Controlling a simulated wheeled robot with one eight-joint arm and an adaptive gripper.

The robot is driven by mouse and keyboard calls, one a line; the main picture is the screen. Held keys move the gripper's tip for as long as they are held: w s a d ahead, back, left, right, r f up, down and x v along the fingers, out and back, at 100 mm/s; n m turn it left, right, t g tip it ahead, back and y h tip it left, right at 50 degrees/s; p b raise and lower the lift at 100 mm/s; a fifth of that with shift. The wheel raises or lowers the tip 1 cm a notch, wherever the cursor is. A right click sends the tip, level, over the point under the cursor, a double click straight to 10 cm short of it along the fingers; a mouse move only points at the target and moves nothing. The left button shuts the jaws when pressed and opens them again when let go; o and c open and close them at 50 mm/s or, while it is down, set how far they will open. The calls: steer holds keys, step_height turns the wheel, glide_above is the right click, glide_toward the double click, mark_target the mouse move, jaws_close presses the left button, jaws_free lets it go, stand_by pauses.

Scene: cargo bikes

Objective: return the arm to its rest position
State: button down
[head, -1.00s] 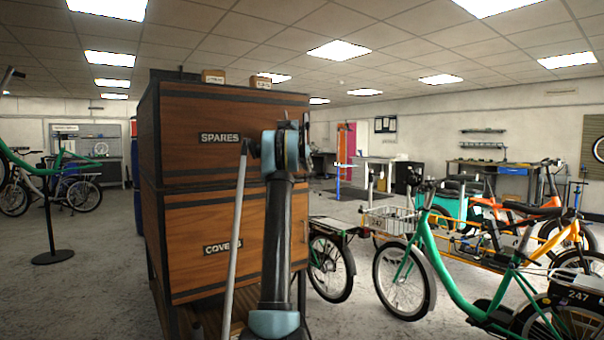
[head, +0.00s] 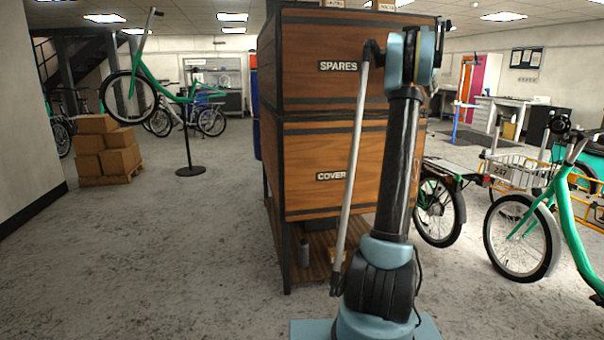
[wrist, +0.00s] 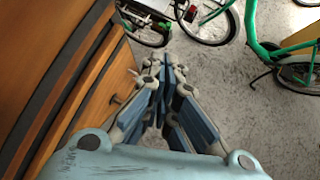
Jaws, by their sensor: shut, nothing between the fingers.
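My arm stands upright in the head view, in front of the right part of a wooden cabinet. In that view the gripper itself is hidden or too unclear to make out behind the upper arm. In the wrist view my gripper (wrist: 165,75) points down and forward, its blue-grey fingers together with nothing between them. The cabinet's wooden front (wrist: 75,75) is close on its left, and I see no contact.
A cargo bike (head: 440,210) stands just right of the cabinet, and a green bike (head: 565,215) stands further right. Cardboard boxes (head: 118,160) are stacked at the left. A green bike frame hangs on a stand (head: 188,135). The floor (head: 150,260) at the front left is clear.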

steer(key=s+a+f+m+y, duration=0.1)
steer(key=s+a+f+m, duration=0.3)
steer(key=s+a, duration=0.55)
steer(key=s+a+f+m+y, duration=0.2)
steer(key=s+a+f+m, duration=0.25)
steer(key=s+a, duration=0.5)
steer(key=s+a+f+m+y, duration=0.1)
steer(key=s+a+f+m, duration=0.3)
steer(key=s+a, duration=0.55)
steer(key=s+a+f+m+g+y, duration=0.1)
steer(key=s+a+f+m, duration=0.2)
steer(key=s+f, duration=0.6)
steer(key=s+a+f+m+g+y, duration=0.1)
steer(key=s+a+f+m, duration=0.3)
steer(key=s+a+f, duration=0.3)
steer(key=s+a+f+m+y, duration=0.1)
steer(key=s+a+f+m, duration=0.2)
steer(key=s+f, duration=1)
steer(key=shift+s+a+g, duration=0.4)
steer(key=shift+s+a, duration=0.15)
steer(key=shift+a, duration=0.65)
steer(key=shift+f+m, duration=0.1)
steer(key=shift+m, duration=0.15)
steer(key=shift+w+f, duration=0.2)
steer(key=shift+w, duration=0.25)
steer(key=shift+a, duration=0.1)
